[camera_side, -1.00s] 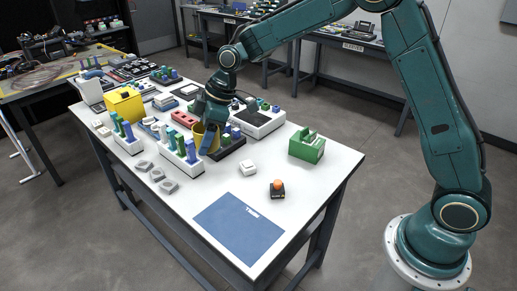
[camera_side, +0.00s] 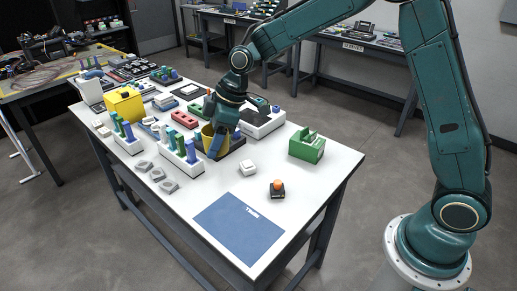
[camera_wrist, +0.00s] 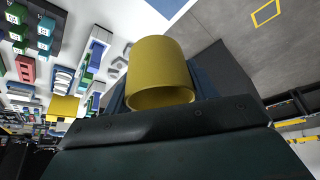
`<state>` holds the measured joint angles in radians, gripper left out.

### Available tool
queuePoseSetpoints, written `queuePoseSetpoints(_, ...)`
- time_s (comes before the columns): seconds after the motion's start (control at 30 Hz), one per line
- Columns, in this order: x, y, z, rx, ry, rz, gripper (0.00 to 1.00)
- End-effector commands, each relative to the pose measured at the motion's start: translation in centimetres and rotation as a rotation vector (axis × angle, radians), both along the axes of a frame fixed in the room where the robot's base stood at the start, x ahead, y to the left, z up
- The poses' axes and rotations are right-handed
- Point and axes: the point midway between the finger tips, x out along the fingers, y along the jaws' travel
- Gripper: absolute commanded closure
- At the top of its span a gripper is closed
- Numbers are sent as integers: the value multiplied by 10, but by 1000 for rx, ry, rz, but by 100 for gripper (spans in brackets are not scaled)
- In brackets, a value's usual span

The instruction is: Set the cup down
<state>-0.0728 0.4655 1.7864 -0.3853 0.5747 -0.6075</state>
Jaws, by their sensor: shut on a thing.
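The yellow cup (camera_wrist: 160,68) fills the middle of the wrist view, held at my gripper's fingers. In the side view the cup (camera_side: 209,139) is partly hidden behind my gripper (camera_side: 217,145). My gripper is shut on the cup, pointing down over the white table, beside a white rack of blue and green cylinders. I cannot tell whether the cup's base touches anything below it.
The white rack (camera_side: 180,152) stands just left of my gripper. The blue mat (camera_side: 238,229) at the front is bare.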

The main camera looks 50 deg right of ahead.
Motion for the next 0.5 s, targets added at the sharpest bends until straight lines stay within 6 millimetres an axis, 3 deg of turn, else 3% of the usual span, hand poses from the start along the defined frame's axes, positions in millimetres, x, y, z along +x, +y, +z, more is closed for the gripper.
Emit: queuePoseSetpoints(0.5,-91,-14,1,-1,-1,-98,69)
